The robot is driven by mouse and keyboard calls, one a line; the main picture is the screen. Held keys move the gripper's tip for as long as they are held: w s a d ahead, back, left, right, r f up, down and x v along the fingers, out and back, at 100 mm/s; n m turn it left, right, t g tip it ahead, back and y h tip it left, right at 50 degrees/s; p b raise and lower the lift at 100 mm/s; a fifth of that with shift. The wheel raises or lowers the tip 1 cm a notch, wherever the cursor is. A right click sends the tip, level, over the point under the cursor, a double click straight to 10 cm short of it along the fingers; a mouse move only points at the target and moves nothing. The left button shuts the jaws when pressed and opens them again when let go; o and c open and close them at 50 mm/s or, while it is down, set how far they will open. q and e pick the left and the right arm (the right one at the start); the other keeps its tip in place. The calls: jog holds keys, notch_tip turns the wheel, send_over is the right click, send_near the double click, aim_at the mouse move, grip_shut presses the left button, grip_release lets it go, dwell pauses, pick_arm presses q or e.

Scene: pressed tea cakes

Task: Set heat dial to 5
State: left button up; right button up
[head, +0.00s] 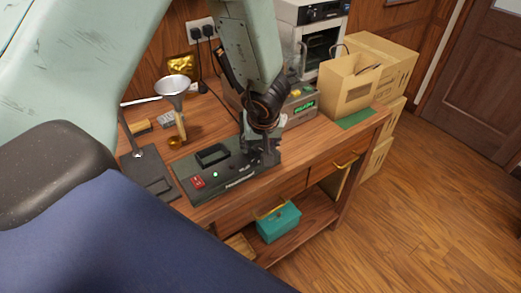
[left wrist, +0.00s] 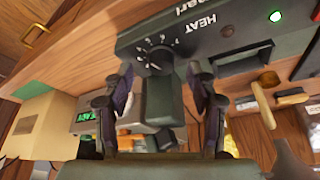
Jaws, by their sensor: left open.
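The heat dial (left wrist: 156,55) is a small dark round knob with white marks around it, on the dark control panel (left wrist: 240,30), beside the word HEAT. Its setting is too small to read. My left gripper (left wrist: 160,85) is open, its two fingers on either side of the dial in the picture; I cannot tell whether they touch it. In the head view my left gripper (head: 262,152) is over the right end of the control panel (head: 225,182) and hides the dial. My right gripper is not in view.
The panel has a red switch (head: 198,182) and a lit green lamp (head: 215,174). A metal funnel (head: 172,88) stands at the left. A device with a green display (head: 303,107) is behind the gripper. A paper bag (head: 348,85) stands at the right on the wooden bench (head: 330,140).

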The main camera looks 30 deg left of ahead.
aim_at(258, 151)
pick_arm(q)
jog(key=x, duration=0.2)
jog(key=shift+a+f, duration=0.2)
jog(key=shift+a, duration=0.15)
jog(key=shift+d+r, duration=0.15)
jog(key=shift+d, duration=0.1)
jog(key=shift+c, duration=0.7)
jog(key=shift+w+a, duration=0.1)
jog(key=shift+a, duration=0.1)
jog(key=c, duration=0.4)
jog(key=shift+d, duration=0.1)
jog(key=c, duration=0.6)
jog(key=shift+m, duration=0.3)
jog(key=shift+m+h, duration=0.5)
jog(key=shift+m, duration=0.5)
jog(key=shift+t, duration=0.3)
